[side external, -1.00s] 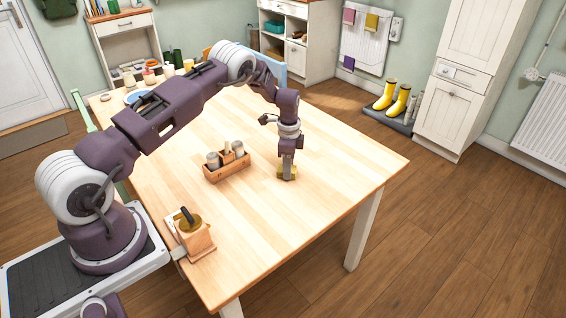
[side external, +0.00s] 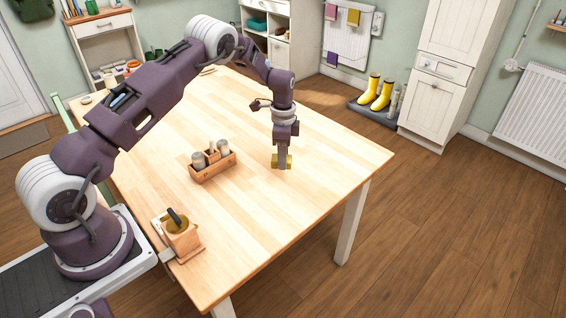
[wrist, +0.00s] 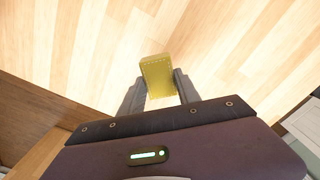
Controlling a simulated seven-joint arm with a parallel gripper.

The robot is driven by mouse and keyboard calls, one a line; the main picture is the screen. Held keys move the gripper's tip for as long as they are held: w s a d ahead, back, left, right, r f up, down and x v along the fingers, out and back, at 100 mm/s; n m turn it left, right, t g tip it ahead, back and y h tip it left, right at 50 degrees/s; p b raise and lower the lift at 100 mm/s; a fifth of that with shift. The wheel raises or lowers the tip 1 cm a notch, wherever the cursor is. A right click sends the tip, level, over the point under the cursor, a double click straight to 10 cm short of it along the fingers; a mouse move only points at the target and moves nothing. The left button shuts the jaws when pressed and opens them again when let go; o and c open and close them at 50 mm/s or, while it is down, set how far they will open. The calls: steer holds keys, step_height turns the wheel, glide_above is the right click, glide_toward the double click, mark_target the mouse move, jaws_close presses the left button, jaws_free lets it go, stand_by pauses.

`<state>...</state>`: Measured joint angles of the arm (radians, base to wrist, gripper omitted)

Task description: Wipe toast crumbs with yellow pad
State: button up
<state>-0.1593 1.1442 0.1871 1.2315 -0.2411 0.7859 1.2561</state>
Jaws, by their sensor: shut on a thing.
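The yellow pad (side external: 289,161) is between the fingers of my gripper (side external: 282,158), over the right half of the wooden table (side external: 245,225). In the wrist view the yellow pad (wrist: 158,72) sits between the two grey fingertips of my gripper (wrist: 159,88), which is shut on it. My gripper points down. I cannot tell whether the pad touches the tabletop or is slightly above it. No toast crumbs can be made out on the tabletop in either view.
A wooden caddy (side external: 214,170) with shakers stands left of my gripper. A wooden holder (side external: 182,245) stands at the table's near left edge. Small jars and items (side external: 118,75) are at the far left. The tabletop in front of and right of the pad is clear.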

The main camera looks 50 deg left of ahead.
steer(key=shift+r, duration=1.25)
